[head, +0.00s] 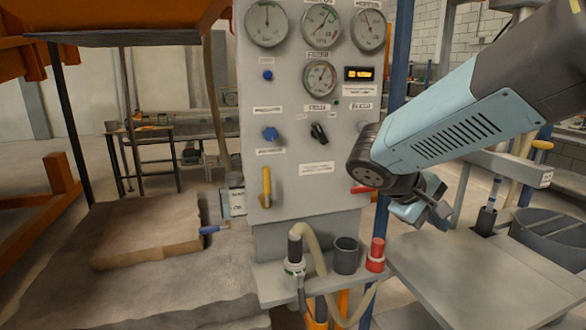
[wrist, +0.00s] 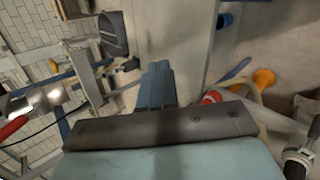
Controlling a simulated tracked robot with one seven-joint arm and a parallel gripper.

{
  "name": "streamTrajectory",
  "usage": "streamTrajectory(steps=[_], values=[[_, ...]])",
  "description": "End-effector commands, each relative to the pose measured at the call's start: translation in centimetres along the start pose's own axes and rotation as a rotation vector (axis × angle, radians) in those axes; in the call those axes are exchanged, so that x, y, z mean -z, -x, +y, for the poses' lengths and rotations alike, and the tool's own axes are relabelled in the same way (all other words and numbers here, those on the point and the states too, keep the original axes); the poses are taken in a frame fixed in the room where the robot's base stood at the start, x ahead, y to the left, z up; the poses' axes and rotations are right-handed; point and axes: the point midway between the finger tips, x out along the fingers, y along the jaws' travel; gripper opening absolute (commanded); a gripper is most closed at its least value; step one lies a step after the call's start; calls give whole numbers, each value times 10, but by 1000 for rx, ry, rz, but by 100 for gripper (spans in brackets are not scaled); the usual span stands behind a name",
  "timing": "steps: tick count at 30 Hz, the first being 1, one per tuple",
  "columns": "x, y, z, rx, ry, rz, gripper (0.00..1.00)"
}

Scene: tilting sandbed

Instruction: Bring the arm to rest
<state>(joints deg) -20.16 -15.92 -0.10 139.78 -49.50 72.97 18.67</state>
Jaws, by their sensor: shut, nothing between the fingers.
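My light blue arm reaches in from the upper right in the head view, in front of the right side of the grey control panel (head: 300,120). My gripper (head: 441,213) hangs low, above the back edge of a grey tabletop (head: 480,265) and apart from it. In the wrist view its two blue fingers (wrist: 158,68) lie side by side, closed, with nothing seen between them. The dark plate and light blue housing behind the fingers fill the lower middle of that view.
A shelf below the panel holds a dark cup (head: 346,256), a red cylinder (head: 376,254) and a hose nozzle (head: 295,250). A yellow lever (head: 266,187) sticks out of the panel. A brown slab (head: 150,230) lies at left; a dark round tub (head: 555,232) stands at right.

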Motion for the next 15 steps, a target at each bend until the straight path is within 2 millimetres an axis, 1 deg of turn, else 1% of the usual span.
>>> streamTrajectory(steps=[1,6,11,15], values=[[-11,0,-2,65,-43,11,0],[-36,6,-17,285,-174,79,0],[-51,22,-28,463,-310,181,0],[-58,41,-31,588,-433,292,0]])
